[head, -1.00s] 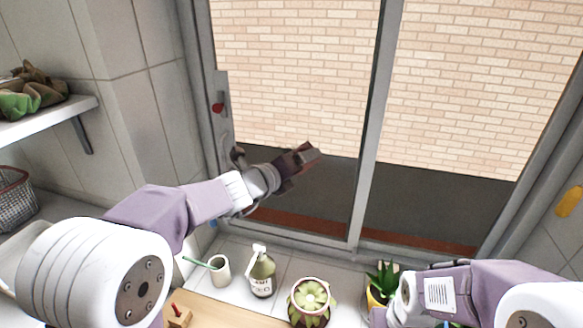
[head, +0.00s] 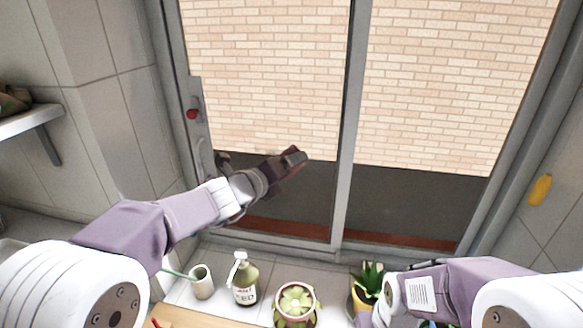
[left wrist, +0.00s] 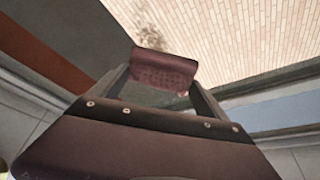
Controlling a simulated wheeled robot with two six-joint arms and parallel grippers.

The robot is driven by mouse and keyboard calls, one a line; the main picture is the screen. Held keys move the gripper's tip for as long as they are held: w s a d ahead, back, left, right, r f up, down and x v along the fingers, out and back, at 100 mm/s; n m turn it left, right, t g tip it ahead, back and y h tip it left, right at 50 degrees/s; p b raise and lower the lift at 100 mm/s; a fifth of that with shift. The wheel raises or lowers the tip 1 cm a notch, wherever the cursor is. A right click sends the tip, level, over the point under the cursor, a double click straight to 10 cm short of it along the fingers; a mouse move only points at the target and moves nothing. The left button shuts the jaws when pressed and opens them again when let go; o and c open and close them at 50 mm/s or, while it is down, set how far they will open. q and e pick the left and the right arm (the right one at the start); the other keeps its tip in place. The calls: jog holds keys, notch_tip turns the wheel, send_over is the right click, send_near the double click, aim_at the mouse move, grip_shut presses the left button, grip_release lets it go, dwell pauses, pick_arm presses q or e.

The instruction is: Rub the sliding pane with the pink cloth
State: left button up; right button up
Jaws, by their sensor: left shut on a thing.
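The sliding pane (head: 262,85) is the left glass panel of the window, with a metal frame and a handle (head: 193,113) with a red part on its left stile. My left gripper (head: 291,160) is in front of its lower part. It is shut on the pink cloth, which looks dark maroon and folded in the left wrist view (left wrist: 163,70). The cloth is at or close to the glass; I cannot tell if it touches. A brownish smear (left wrist: 152,39) shows just beyond the cloth. My right arm comes in at lower right; its gripper is not visible.
Along the sill stand a cup (head: 202,283) with a green stick, a pump bottle (head: 244,280), a potted succulent (head: 296,302) and a plant in a yellow pot (head: 366,284). A shelf (head: 35,118) is on the left wall. A yellow thing (head: 540,190) is on the right wall.

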pick_arm(q)
jog(key=shift+w+a+r, duration=0.1)
jog(key=shift+a, duration=0.5)
pick_arm(e)
jog(key=shift+r, duration=0.3)
pick_arm(q)
jog(key=shift+w+a, duration=0.15)
jog(key=shift+a, duration=0.4)
pick_arm(e)
jog(key=shift+a, duration=0.15)
jog(key=shift+r+p, duration=0.6)
jog(key=shift+p, duration=0.15)
pick_arm(q)
jog(key=shift+w+a, duration=0.2)
jog(key=shift+a, duration=0.7)
jog(key=shift+w+a, duration=0.15)
jog(key=shift+a, duration=0.75)
pick_arm(e)
jog(key=shift+r, duration=0.2)
pick_arm(q)
jog(key=a, duration=0.1)
jog(key=a+p, duration=0.1)
jog(key=a, duration=0.1)
jog(key=shift+w+p, duration=0.25)
jog(key=shift+p, duration=0.05)
jog(key=shift+w+a, duration=0.1)
jog(key=shift+a, duration=0.3)
pick_arm(e)
jog(key=shift+r, duration=0.6)
